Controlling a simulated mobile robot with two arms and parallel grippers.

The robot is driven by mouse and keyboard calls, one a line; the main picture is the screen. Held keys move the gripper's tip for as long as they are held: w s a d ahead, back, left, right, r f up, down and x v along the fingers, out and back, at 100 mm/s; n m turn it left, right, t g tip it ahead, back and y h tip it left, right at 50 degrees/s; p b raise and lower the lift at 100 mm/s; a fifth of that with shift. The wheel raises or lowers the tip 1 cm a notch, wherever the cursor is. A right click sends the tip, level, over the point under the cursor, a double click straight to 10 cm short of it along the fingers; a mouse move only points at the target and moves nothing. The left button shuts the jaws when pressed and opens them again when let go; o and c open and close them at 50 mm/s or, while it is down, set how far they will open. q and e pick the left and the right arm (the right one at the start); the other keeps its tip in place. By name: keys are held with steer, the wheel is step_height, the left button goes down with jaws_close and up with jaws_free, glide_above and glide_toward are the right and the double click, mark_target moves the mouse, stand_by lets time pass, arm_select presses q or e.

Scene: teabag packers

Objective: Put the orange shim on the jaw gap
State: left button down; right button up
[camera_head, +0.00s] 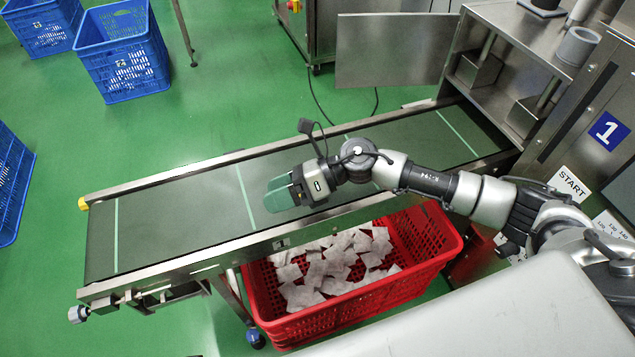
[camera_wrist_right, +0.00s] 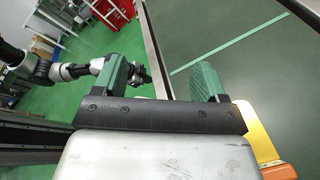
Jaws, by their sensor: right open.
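My right gripper (camera_head: 279,194) is over the dark conveyor belt (camera_head: 185,222) in the head view, with its green fingers pointing left. In the right wrist view its two green fingers (camera_wrist_right: 160,78) stand wide apart, with nothing between them. A yellow-orange piece (camera_wrist_right: 255,130) shows at the lower right of the wrist view, beside the gripper body and partly hidden by it. I cannot tell whether it is the orange shim. Another arm (camera_wrist_right: 75,70) shows in the wrist view and ends in a dark part behind one finger, its jaws unclear.
A red crate (camera_head: 440,262) with several white teabags (camera_head: 335,262) stands below the belt's near edge. Blue crates (camera_head: 125,75) stand on the green floor at the upper left. A steel machine (camera_head: 545,50) stands at the belt's right end. The belt's left part is clear.

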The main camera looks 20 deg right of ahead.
steer(key=w+d+n+h, duration=0.1)
steer(key=d, duration=0.2)
steer(key=w+d+n+h, duration=0.1)
steer(key=d+n, duration=0.1)
steer(key=d, duration=0.1)
steer(key=w+d+n+g+h, duration=0.1)
steer(key=w+d+n, duration=0.1)
steer(key=d, duration=0.1)
steer(key=shift+r, duration=0.2)
steer(key=w+d+r+n+h, duration=0.2)
steer(key=d+n+h, duration=0.1)
steer(key=d, duration=0.5)
steer(key=x, duration=0.5)
steer(key=shift+f, duration=0.2)
steer(key=x, duration=0.4)
steer(key=shift+s+a+r, duration=0.1)
steer(key=shift+s+a, duration=0.15)
steer(key=shift+a, duration=0.1)
steer(key=shift+a+f, duration=0.3)
arm_select(q)
steer(key=shift+s+d+r, duration=0.25)
steer(key=shift+d+r, duration=0.15)
steer(key=shift+r, duration=0.2)
